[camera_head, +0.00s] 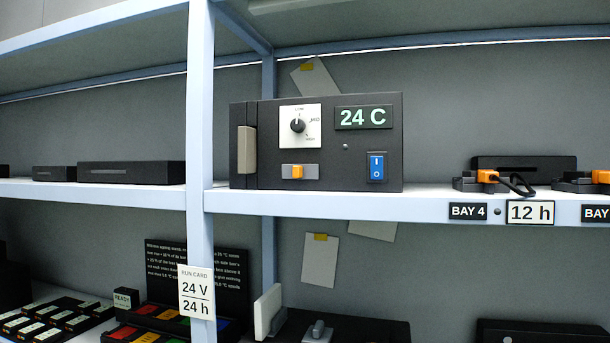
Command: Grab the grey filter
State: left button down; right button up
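No thing is clearly marked as the grey filter. A grey-beige upright slab (246,150) sits on the left front of a dark control box (325,165) on the upper shelf; I cannot tell if it is a handle or a filter. A paler grey-white slab (268,311) stands slightly tilted on the lower shelf, beside a dark unit (360,328) with a small grey knob or lever. Neither of my grippers is in view.
The box carries a dial, a "24 C" display and a blue switch. A shelf post (199,110) with a run card (196,292) stands left of it. Bay connectors (485,178) sit at right on the upper shelf (350,205). Several dark modules (50,318) crowd the lower left.

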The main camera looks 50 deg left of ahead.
aim_at(247, 135)
jog(key=u, duration=1.8)
jog(key=i+l+u, duration=0.35)
jog(key=l, duration=0.3)
jog(key=i, duration=0.05)
